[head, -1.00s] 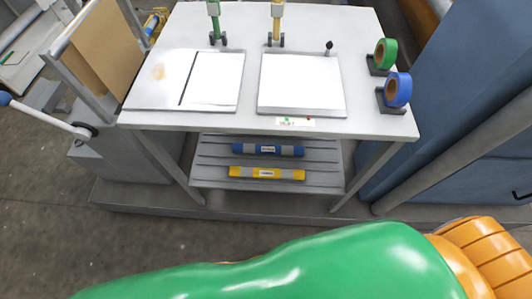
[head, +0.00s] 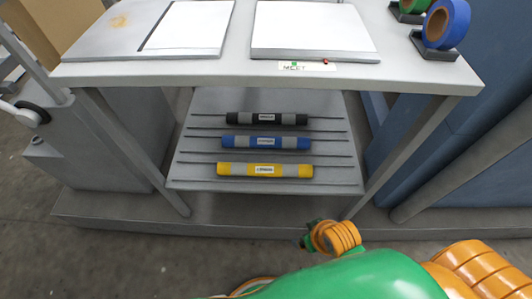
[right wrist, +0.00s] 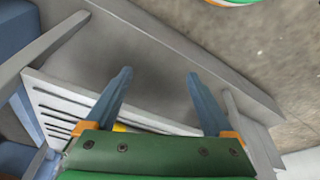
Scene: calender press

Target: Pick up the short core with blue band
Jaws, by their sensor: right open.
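Three short cores lie side by side on the slatted lower shelf (head: 345,178) of the table in the head view. The blue core (head: 290,142) has grey sections and a white label, and lies in the middle. The black core (head: 245,118) is behind it and the yellow core (head: 300,171) in front. My right gripper (right wrist: 160,73) is open and empty in the right wrist view, apart from the cores. A small yellow patch (right wrist: 119,127) shows behind its palm, perhaps the yellow core. The blue core is not visible there. My left gripper is not in view.
The tabletop (head: 170,70) overhangs the shelf. Its legs (head: 395,165) stand at both sides. Blue (head: 446,24) and green (head: 409,8) tape rolls sit on the top at the right. A low step (head: 120,212) runs along the floor beneath the shelf.

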